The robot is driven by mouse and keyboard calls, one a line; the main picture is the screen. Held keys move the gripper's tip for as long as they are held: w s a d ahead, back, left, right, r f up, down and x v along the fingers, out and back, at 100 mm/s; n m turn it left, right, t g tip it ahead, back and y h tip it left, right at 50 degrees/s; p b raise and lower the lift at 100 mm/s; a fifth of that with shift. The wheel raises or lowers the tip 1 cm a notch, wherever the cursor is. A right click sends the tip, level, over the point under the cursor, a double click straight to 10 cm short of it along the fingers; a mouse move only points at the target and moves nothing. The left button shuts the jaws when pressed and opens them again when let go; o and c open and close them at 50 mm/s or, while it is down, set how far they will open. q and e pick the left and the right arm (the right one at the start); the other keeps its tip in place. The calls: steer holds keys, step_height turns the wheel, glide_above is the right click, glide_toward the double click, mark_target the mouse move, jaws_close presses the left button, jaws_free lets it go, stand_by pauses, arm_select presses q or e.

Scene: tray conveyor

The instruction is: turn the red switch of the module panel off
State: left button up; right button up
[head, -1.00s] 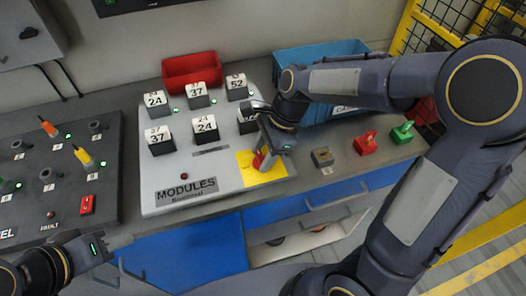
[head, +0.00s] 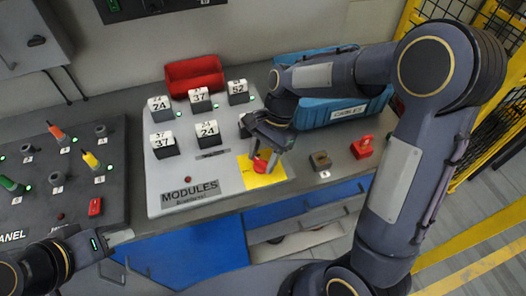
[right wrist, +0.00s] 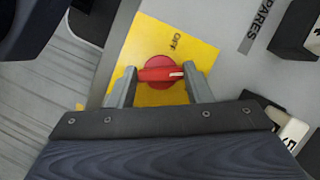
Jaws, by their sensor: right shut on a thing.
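The module panel (head: 215,172) is a light grey slanted board lettered MODULES, with a yellow plate (head: 250,181) at its lower right. The red rotary switch (head: 262,167) sits on that plate. In the right wrist view the switch (right wrist: 153,73) has a bar handle with a white mark at its right end, and an OFF label stands above it to the right. The handle lies crosswise between the fingers of my right gripper (right wrist: 159,86), which is shut on it. My left gripper (head: 106,242) hangs at the lower left, away from the panel; its jaw opening is unclear.
Numbered module blocks (head: 207,133) stand on the panel. A dark panel (head: 40,180) with coloured levers is at the left. A red bin (head: 194,74) and a blue CABLES crate (head: 335,113) are behind.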

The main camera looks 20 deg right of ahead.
steer(key=n, duration=0.2)
steer(key=n+g+p, duration=0.1)
steer(key=shift+w+a+r+n+h+p, duration=0.1)
steer(key=shift+w+r+n+h+p, duration=0.05)
steer(key=shift+n+h+p, duration=0.2)
steer(key=n+h, duration=0.1)
steer(key=n, duration=0.1)
steer(key=shift+n+g+p, duration=0.35)
steer(key=shift+g, duration=0.05)
steer(key=n+h, duration=0.1)
steer(key=n, duration=0.1)
steer(key=n+h+p, duration=0.1)
steer(key=n, duration=0.2)
steer(key=shift+a+n, duration=0.2)
steer(key=shift+n, duration=0.1)
steer(key=o, duration=1)
steer(key=v, duration=0.3)
steer(key=b+v, duration=0.1)
steer(key=v, duration=0.3)
steer(key=shift+w+a+r, duration=0.1)
steer(key=shift+w+r, duration=0.1)
steer(key=shift+w, duration=0.15)
